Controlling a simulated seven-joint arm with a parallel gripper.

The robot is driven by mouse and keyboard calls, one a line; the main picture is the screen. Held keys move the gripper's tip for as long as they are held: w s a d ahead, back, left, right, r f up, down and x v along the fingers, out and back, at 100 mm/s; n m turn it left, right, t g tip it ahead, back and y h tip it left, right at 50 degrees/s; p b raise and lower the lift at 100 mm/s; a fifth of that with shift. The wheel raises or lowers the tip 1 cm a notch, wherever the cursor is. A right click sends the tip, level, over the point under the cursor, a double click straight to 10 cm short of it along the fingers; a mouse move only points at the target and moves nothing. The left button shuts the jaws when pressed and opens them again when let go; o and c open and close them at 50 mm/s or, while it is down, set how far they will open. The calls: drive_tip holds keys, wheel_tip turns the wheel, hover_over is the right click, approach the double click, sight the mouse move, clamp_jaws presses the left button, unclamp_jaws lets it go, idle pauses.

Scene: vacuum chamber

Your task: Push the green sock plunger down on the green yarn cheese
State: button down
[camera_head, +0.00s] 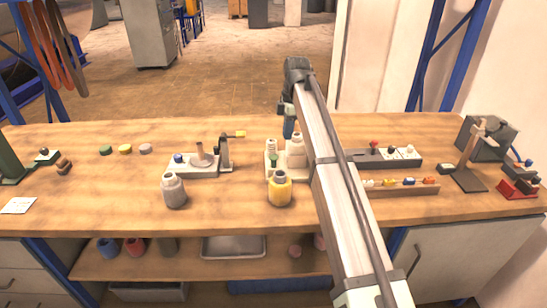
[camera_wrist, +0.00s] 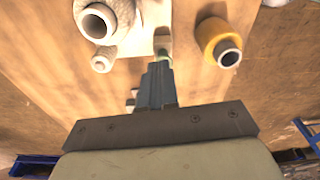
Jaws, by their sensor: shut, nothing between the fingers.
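My gripper (camera_head: 289,131) is shut and empty, pointing down over the rear of a small pale stand (camera_head: 284,178). In the wrist view its closed fingertips (camera_wrist: 158,70) are close to a small green part (camera_wrist: 163,57) with a pale top. I cannot tell whether they touch. In the head view a small green piece (camera_head: 273,159) shows on the stand, in front and left of the gripper. I take it for the green plunger or green yarn cheese, but it is too small to tell which. White rolls (camera_head: 296,147) stand on the same stand.
A yellow bottle-like roll (camera_head: 279,191) stands in front of the stand; a grey one (camera_head: 174,190) is farther left. A pale fixture with a post (camera_head: 199,160) is to the left. A dark block with coloured knobs (camera_head: 374,159) lies right. The left front tabletop is mostly clear.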

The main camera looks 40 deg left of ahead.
drive_tip(key=shift+w+d+r, duration=0.1)
drive_tip(key=shift+r, duration=1.35)
drive_tip(key=shift+w+d+r, duration=0.1)
drive_tip(key=shift+r, duration=1.3)
